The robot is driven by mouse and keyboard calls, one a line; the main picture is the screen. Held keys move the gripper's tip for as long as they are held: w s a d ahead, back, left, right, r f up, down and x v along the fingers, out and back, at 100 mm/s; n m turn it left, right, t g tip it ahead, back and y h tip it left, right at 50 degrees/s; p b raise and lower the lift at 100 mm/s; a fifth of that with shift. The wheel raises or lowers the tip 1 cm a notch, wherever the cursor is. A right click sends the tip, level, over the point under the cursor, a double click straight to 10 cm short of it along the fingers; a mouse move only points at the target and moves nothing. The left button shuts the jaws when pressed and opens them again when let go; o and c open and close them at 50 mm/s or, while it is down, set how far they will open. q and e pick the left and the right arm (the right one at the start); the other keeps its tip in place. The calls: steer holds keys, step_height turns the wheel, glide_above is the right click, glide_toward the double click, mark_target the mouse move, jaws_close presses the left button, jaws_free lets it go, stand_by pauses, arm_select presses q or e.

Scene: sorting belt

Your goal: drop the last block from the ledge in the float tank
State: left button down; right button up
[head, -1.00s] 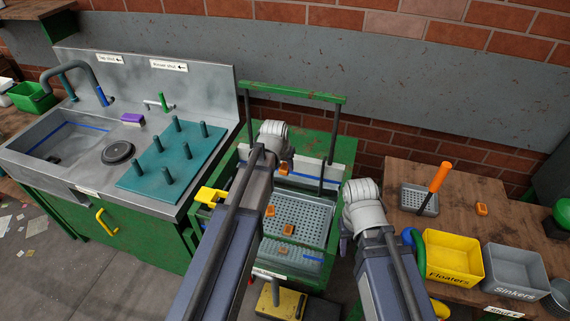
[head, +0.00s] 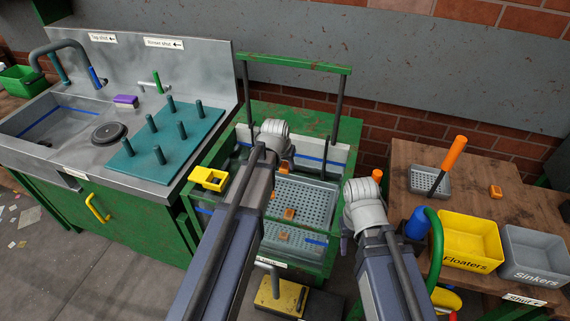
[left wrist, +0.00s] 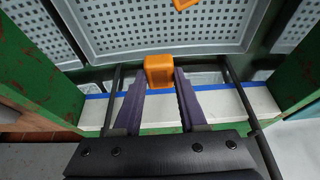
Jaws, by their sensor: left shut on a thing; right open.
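My left gripper (left wrist: 160,80) is shut on an orange block (left wrist: 159,72), with a purple finger on each side of it. In the head view it is over the back part of the green-framed float tank (head: 318,262), by the blue-striped white back wall (head: 330,160). Two loose orange blocks show in the tank, one (head: 288,212) on the perforated grey tray (head: 310,198) and one (head: 283,236) nearer the front. My right gripper (head: 346,235) is open, right of the tank; its fingers are mostly hidden. I cannot make out the ledge surely.
A yellow holder (head: 209,179) sits on the tank's left rim. A green overhead bar (head: 295,63) stands on posts over the tank. Right are the yellow Floaters bin (head: 468,242), grey Sinkers bin (head: 535,255) and another block (head: 495,191). An orange piece (head: 377,175) shows beside my right wrist.

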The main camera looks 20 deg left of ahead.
arm_select(q)
steer(key=shift+c, duration=1.9)
jaws_free()
steer(key=shift+r, duration=0.15)
steer(key=p+v, duration=0.7)
steer(key=shift+s+r, duration=0.2)
steer(key=shift+r, duration=0.05)
steer(key=s+d+m+g, duration=0.1)
steer(key=s+d, duration=0.3)
steer(key=s, duration=0.3)
steer(key=s+d+f+m+g+y, duration=0.1)
steer(key=s+d+g, duration=0.1)
steer(key=s+d, duration=0.3)
steer(key=s+d+m+g, duration=0.1)
steer(key=s+d, duration=0.3)
steer(key=s, duration=0.4)
steer(key=shift+s+d+f+g+y, duration=0.2)
steer(key=shift+s+f+g+y, duration=0.1)
steer(key=shift+s+g, duration=0.1)
